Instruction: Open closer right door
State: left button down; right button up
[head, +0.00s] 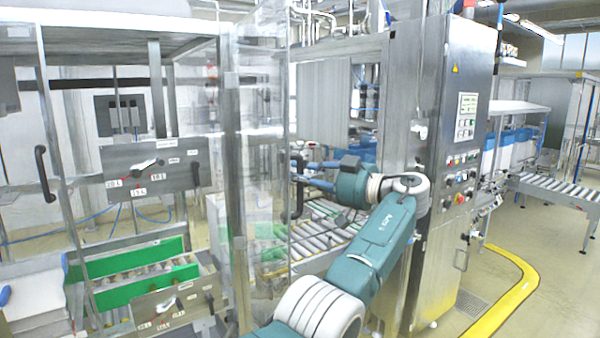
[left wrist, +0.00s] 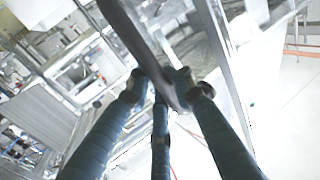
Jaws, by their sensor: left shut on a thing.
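The closer right door is a clear panel (head: 262,130) in a metal frame, standing upright left of the middle of the head view. I cannot tell exactly how far open it stands. Its dark handle (head: 298,198) is at the panel's right edge. My left gripper (head: 300,176) reaches it from the right and is shut on the handle. In the left wrist view, the blue-green fingers of my left gripper (left wrist: 163,88) close around the dark handle bar (left wrist: 142,45), which runs diagonally between them. My right gripper is not in view.
Another dark handle (head: 45,173) is on the frame at the left. A steel control cabinet (head: 455,170) stands right of my arm. Floor beyond the yellow curb (head: 520,285) is clear.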

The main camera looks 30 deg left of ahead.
pick_arm(q)
jog(key=shift+d+f, duration=0.1)
jog(key=shift+f, duration=0.1)
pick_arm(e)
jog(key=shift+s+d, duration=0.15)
pick_arm(q)
jog(key=c, duration=1.7)
grip_release()
jog(key=shift+o, duration=0.8)
jog(key=shift+d+r, duration=0.15)
jog(key=shift+d, duration=0.05)
jog(key=d, duration=0.7)
jog(key=shift+d, duration=0.3)
jog(key=shift+s+a, duration=0.1)
